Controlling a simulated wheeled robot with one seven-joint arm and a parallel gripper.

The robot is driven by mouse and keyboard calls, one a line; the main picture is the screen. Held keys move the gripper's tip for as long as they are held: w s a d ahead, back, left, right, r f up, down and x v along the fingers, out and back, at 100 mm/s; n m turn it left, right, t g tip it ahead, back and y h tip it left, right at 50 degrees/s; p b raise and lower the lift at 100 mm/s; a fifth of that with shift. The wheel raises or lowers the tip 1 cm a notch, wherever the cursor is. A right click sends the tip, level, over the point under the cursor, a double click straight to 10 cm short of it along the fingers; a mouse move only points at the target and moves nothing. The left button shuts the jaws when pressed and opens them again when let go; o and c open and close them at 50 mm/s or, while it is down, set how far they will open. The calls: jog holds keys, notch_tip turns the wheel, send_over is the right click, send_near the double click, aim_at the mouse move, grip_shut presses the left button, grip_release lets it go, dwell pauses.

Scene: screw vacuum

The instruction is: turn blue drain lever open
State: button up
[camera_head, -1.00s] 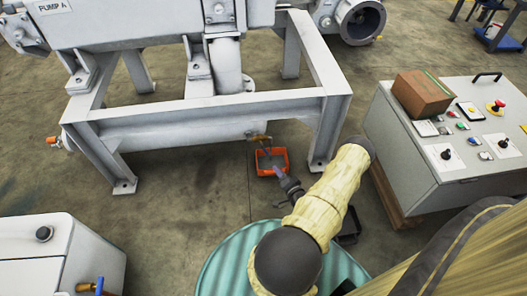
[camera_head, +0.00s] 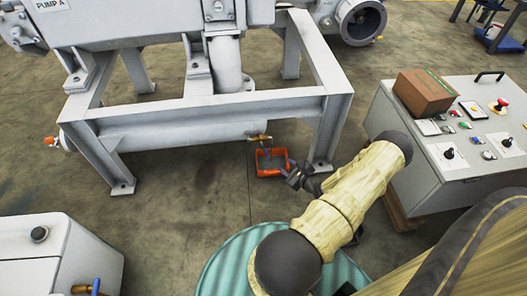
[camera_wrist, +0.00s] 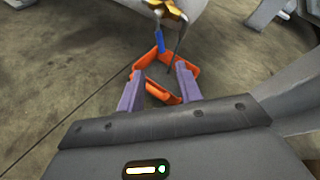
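The blue drain lever (camera_wrist: 160,42) hangs down from a brass valve (camera_wrist: 166,9) under the pump frame. The brass valve also shows in the head view (camera_head: 260,138); the blue lever is not clear there. My gripper (camera_wrist: 158,82) is open and empty, its two purple fingers apart. In the wrist view the lever lies ahead of the gap between the fingertips, with no contact visible. In the head view my gripper (camera_head: 290,171) is at the right side of the orange tray, to the lower right of the valve.
The orange tray (camera_wrist: 139,81) sits on the floor below the valve. A frame leg (camera_head: 331,135) stands close on the right. A control cabinet (camera_head: 413,160) is further right. Another blue-handled valve (camera_head: 97,287) is at lower left. The floor left of the tray is clear.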

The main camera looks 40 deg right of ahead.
aim_at(267, 153)
jog(key=shift+m, duration=0.3)
jog(key=b+x, duration=0.8)
jog(key=x, duration=0.8)
jog(key=shift+w+f+b, duration=0.2)
jog(key=shift+f+b, duration=0.05)
jog(key=shift+b, duration=0.05)
jog(key=shift+w, duration=0.45)
grip_shut()
